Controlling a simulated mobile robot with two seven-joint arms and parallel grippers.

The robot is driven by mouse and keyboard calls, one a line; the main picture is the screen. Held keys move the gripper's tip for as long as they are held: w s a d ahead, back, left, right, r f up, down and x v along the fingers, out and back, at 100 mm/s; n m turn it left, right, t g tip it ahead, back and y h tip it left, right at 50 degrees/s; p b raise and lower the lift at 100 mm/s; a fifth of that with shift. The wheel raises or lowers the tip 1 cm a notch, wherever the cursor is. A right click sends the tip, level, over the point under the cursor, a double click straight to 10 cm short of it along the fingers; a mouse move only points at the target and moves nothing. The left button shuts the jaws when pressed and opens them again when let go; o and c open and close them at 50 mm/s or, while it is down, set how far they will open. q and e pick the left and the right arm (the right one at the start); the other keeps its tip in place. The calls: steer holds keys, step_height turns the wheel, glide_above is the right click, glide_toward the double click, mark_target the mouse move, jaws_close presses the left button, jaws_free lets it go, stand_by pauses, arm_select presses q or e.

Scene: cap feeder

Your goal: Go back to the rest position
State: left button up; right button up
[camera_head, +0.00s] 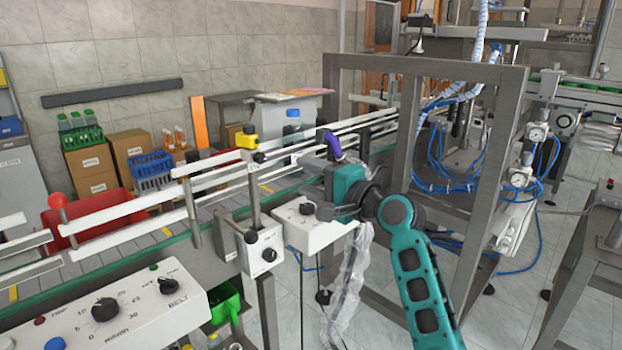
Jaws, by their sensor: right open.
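My right gripper (312,187) is at the middle of the head view, on a teal arm that comes in from the lower right. Its fingers point left and are apart, and I see nothing held between them. It appears in front of the conveyor's rails, above a white control box (312,228). A curved purple piece (332,144) shows right behind the gripper; I cannot tell whether they touch. A clear bottle with a blue cap (292,114) stands upright behind the rails. My left gripper is not in view.
The conveyor (168,242) with white guide rails runs from lower left to the back. A control panel (115,315) is in the left foreground. A grey metal frame (497,170) with blue hoses stands close right of my arm. A red crate (95,216) lies behind the conveyor.

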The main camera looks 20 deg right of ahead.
stand_by(0.3)
steer(key=s+a+f+n+g+h, duration=0.1)
steer(key=s+f+n+g+h, duration=0.3)
steer(key=f, duration=0.8)
steer(key=s+a+f+n, duration=0.25)
steer(key=s+f, duration=0.35)
steer(key=f, duration=0.5)
steer(key=s+a+f+n+g, duration=0.1)
steer(key=s+f+n, duration=0.3)
steer(key=s, duration=0.5)
steer(key=s+a+f+n+g, duration=0.1)
steer(key=s+a+f+n, duration=0.3)
steer(key=s+f, duration=0.5)
steer(key=shift+n, duration=0.75)
